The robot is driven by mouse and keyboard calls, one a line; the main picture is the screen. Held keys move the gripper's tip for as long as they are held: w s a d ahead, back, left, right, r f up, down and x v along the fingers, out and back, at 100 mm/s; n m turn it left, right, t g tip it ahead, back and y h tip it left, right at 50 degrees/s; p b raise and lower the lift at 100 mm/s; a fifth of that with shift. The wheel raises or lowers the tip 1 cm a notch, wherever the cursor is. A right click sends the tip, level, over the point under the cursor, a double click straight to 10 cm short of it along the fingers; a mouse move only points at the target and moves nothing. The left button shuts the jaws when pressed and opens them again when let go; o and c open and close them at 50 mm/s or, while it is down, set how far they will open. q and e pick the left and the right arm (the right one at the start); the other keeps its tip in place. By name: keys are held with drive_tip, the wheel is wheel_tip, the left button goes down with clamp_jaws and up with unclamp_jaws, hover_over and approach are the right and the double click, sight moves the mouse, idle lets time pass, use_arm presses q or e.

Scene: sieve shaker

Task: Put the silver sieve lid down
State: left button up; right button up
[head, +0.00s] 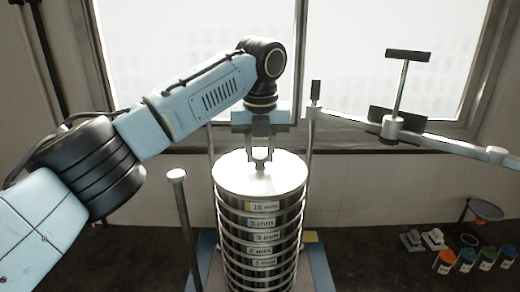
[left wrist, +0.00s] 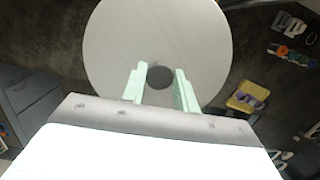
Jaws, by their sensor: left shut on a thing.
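The silver sieve lid (head: 235,178) is a round, flat disc at the top of the sieve stack (head: 262,240). It looks level and lined up with the stack, and I see no gap beneath it. My left gripper (head: 261,158) comes down on it from above and is shut on its small central knob. In the left wrist view the lid (left wrist: 115,45) fills the upper middle, with the dark round knob (left wrist: 160,77) between the fingers of my left gripper (left wrist: 160,88). The stack's sieves carry size labels in mm. My right gripper is not in view.
Upright posts stand around the stack, one short post (head: 178,205) at left. A clamp arm with a T-handle (head: 404,75) is swung out to the right. Several coloured jars (head: 467,260) and grey pieces (head: 424,240) lie at the lower right. A window is behind.

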sight(261, 172)
use_arm(q)
drive_tip(key=shift+d, duration=0.1)
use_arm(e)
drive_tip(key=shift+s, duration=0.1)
use_arm(q)
drive_tip(key=shift+f, duration=0.15)
drive_tip(key=o, duration=1.1)
drive_tip(key=shift+c, duration=0.2)
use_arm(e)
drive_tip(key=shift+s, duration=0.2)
use_arm(q)
wheel_tip(261, 172, up, 12)
drive_tip(key=s, duration=0.2)
